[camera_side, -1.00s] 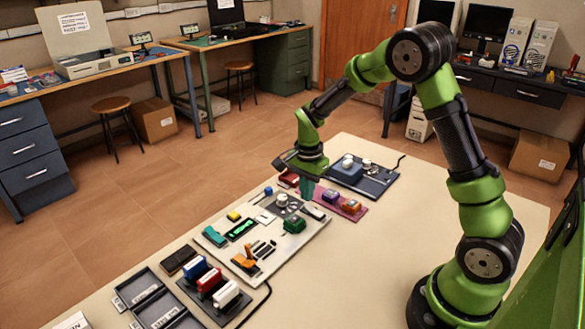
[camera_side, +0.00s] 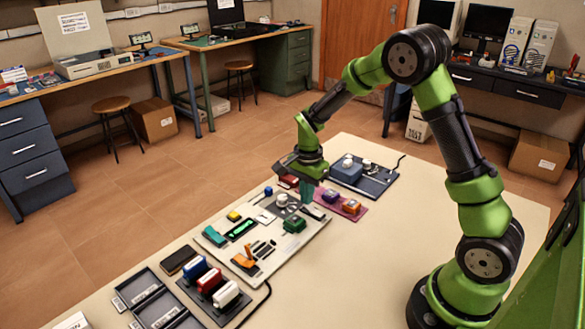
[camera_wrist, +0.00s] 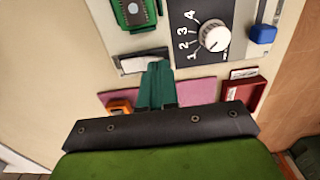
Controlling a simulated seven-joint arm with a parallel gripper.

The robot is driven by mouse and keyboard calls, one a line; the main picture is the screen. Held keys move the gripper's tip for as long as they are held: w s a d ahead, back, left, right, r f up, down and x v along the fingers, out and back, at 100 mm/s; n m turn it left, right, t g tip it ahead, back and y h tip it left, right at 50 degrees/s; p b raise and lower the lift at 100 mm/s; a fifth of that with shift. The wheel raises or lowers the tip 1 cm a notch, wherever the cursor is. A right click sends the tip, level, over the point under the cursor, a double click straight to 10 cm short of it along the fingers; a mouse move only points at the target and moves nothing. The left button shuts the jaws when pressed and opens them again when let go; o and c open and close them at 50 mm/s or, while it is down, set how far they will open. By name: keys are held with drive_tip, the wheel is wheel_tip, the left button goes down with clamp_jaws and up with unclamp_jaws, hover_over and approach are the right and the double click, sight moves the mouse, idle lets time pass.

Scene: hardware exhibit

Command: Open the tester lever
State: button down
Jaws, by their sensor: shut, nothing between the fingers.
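The tester board (camera_side: 268,272) lies on the table. On it are a numbered dial (camera_wrist: 214,38), a green socket holding a dark chip (camera_wrist: 139,12), and a thin metal rod with a blue tip (camera_wrist: 262,34). The blue-tipped rod lies flat beside the dial, also at the far edge in the side view (camera_side: 268,190). An orange part (camera_side: 245,262) stands at the near end. I cannot tell which part is the tester lever. My gripper (camera_wrist: 157,68) is shut and empty, fingers down near the board's edge, between the socket and the dial; contact is unclear.
A red box (camera_wrist: 240,92) is close to my gripper. Coloured blocks in a rack (camera_side: 210,280) and a dark tray (camera_side: 150,298) are near.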

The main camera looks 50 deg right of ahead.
drive_tip(key=shift+f, duration=0.55)
drive_tip(key=shift+r, duration=3.55)
drive_tip(key=s+a+r+n+t+y, duration=0.1)
drive_tip(key=s+a+r+n+t, duration=0.15)
drive_tip(key=r, duration=0.45)
drive_tip(key=s+a+r+n+t, duration=0.1)
drive_tip(key=s+a+r+t, duration=0.2)
drive_tip(key=r, duration=0.5)
drive_tip(key=s+a+n+t+y, duration=0.1)
drive_tip(key=s+a+n, duration=0.4)
drive_tip(key=s+n, duration=0.5)
drive_tip(key=shift+s+a+f+t, duration=0.2)
drive_tip(key=shift+s+t, duration=0.15)
drive_tip(key=shift+s, duration=0.75)
